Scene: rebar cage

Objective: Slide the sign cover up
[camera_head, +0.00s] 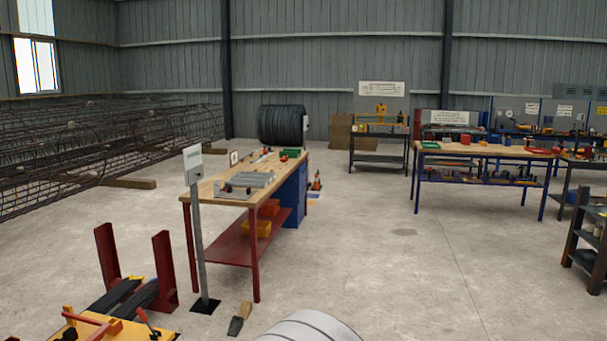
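A small grey-white sign with a cover (192,161) stands on top of a thin grey post (198,240) with a black base plate, left of the picture's middle. It stands close in front of the left end of a wooden workbench. The sign is small here, so I cannot tell how far up the cover sits. Neither of my grippers shows. A rounded white shape at the bottom edge looks like part of my own body.
The wooden workbench (258,181) carries tools and grey metal parts. Red posts (164,271) and a yellow-topped table (115,326) stand at lower left. A wood-handled tool (240,318) lies near the post. Rebar cages (90,150) fill the left. The floor at right centre (390,260) is clear.

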